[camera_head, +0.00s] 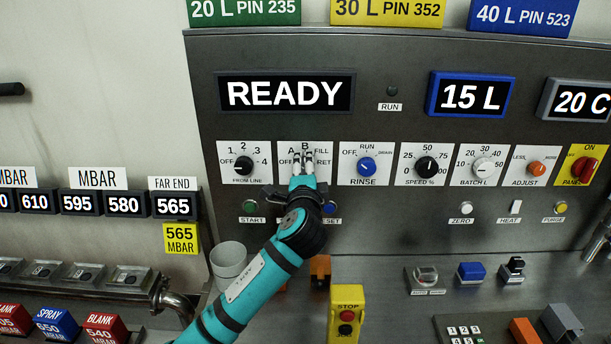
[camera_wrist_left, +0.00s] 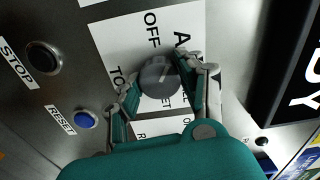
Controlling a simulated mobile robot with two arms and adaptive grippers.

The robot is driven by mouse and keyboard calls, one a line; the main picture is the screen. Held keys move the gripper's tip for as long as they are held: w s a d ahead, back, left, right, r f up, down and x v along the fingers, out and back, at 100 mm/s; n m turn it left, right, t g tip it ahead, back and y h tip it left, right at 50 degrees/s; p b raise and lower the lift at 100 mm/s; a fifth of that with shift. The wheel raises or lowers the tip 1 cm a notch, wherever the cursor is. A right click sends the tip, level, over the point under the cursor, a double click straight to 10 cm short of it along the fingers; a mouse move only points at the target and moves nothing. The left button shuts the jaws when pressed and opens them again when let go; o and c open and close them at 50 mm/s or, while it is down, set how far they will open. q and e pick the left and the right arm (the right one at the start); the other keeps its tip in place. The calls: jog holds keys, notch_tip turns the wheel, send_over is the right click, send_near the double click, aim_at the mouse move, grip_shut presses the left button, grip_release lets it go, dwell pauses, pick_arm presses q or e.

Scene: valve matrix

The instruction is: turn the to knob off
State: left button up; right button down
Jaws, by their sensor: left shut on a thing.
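The TO knob is a round grey knob (camera_wrist_left: 160,78) on a white plate (camera_wrist_left: 118,38), with OFF, A and TO lettering in the left wrist view. A short pale mark on its face slants toward the A side, but its exact setting is hard to read. My left gripper (camera_wrist_left: 158,92) is shut on the knob, one finger on each side. In the head view my left gripper (camera_head: 302,165) reaches the second plate (camera_head: 320,178) of the row, marked OFF, A, B, FILL and RET, and hides the knob. My right gripper is not in view.
Neighbouring knobs are close: FROM LINE (camera_head: 243,164) at left and RINSE (camera_head: 366,166) at right. The START button (camera_head: 250,208) and blue RESET button (camera_head: 330,208) sit below. A yellow STOP box (camera_head: 347,312) stands on the console, and the READY display (camera_head: 286,94) is above.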

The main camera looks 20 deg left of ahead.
pick_arm(q)
jog(key=n+b, duration=0.1)
jog(key=n, duration=0.1)
jog(key=n+b, duration=0.1)
jog(key=n, duration=0.1)
jog(key=shift+f+n, duration=0.2)
jog(key=shift+n, duration=0.8)
jog(key=shift+r+n, duration=0.1)
jog(key=shift+n, duration=0.2)
jog(key=o, duration=1.2)
jog(key=shift+r, duration=0.1)
jog(key=v, duration=1.2)
